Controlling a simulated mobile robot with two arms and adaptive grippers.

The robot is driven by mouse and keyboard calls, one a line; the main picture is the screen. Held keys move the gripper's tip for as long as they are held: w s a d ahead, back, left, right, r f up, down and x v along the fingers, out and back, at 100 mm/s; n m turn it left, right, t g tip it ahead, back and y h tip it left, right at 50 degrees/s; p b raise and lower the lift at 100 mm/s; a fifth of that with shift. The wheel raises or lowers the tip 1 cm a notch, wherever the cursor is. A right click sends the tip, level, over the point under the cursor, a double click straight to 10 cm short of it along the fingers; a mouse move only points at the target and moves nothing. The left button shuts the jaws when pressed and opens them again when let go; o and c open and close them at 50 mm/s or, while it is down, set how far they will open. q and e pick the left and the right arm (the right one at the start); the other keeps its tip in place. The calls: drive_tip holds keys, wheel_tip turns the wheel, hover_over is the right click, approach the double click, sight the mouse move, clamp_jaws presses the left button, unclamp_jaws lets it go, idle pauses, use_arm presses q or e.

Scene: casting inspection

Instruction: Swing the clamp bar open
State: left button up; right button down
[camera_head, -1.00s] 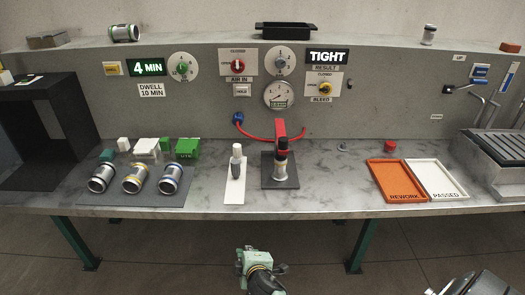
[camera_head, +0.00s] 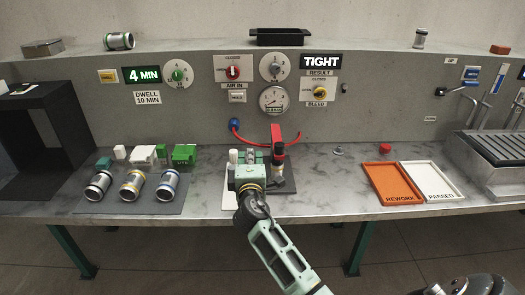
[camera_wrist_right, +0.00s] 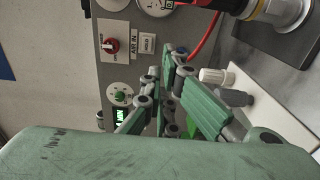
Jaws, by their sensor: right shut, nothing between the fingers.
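The clamp fixture holds an upright casting (camera_head: 279,155) on a dark base plate (camera_head: 288,186). A red upright part (camera_head: 276,133), which seems to belong to the clamp, stands behind the casting; I cannot make out the bar's exact position. In the right wrist view the casting's metal end (camera_wrist_right: 288,12) and some red show at the top right. My right gripper (camera_head: 250,155) is shut and empty, just left of the casting and apart from it as far as I can see. Its fingers (camera_wrist_right: 168,78) also show in the wrist view. It hides part of the base plate. My left gripper is out of view.
A white-capped tool (camera_head: 233,156) stands close left of my right gripper, on a white plate (camera_head: 231,200). A red hose (camera_head: 245,140) runs behind. Three castings (camera_head: 132,185) lie on a mat at left. Orange (camera_head: 393,194) and white (camera_head: 433,190) trays lie right.

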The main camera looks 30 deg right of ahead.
drive_tip(key=d, duration=0.1)
drive_tip(key=d+p, duration=0.1)
drive_tip(key=d, duration=0.2)
drive_tip(key=shift+s+p, duration=0.35)
drive_tip(key=shift+d, duration=0.1)
